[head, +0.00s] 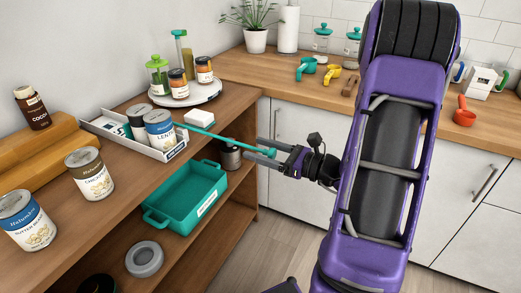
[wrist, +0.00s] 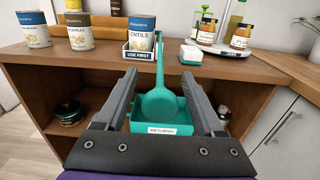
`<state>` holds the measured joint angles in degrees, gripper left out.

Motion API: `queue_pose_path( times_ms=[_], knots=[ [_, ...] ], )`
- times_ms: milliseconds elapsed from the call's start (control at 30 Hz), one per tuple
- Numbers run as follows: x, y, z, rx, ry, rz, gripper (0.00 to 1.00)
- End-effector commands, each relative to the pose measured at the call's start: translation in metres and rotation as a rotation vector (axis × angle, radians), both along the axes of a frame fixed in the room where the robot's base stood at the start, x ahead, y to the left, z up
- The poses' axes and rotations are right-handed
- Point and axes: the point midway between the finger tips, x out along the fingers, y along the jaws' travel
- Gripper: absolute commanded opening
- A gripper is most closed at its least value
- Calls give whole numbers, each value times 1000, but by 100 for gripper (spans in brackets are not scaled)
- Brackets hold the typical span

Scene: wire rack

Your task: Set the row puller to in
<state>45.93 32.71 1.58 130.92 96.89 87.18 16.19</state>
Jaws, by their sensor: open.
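The row puller (head: 225,140) is a long teal rod that sticks out over the shelf edge from the white can tray (head: 103,127). In the wrist view the row puller (wrist: 160,103) ends in a wide rounded paddle facing me. My gripper (head: 255,147) is open, with its fingers reaching toward the shelf on either side of the puller's outer end. In the wrist view a gap shows on both sides of the paddle. I cannot tell whether anything touches. The tray, labelled "USE FIRST" (wrist: 139,55), holds cans, one a blue lentils can (head: 159,130).
A teal bin (head: 160,220) labelled "RETURNS" sits on the lower shelf below the puller. A white box (head: 200,117) stands right of the tray. A round turntable (head: 186,97) carries jars behind it. More cans stand along the left of the top shelf.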

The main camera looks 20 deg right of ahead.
Motion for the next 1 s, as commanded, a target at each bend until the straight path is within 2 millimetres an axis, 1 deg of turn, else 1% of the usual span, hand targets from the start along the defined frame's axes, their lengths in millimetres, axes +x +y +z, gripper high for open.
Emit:
queue_pose_path(
  times_ms=[233, 267, 300, 367, 400, 633, 1000],
  knots=[
    [1, 0, 0, -1, -1, 0, 70],
    [1, 0, 0, -1, -1, -1, 66],
    [1, 0, 0, -1, -1, -1, 59],
    [1, 0, 0, -1, -1, -1, 48],
    [1, 0, 0, -1, -1, -1, 41],
    [1, 0, 0, -1, -1, -1, 0],
    [0, 0, 0, -1, 1, -1, 0]
  ],
)
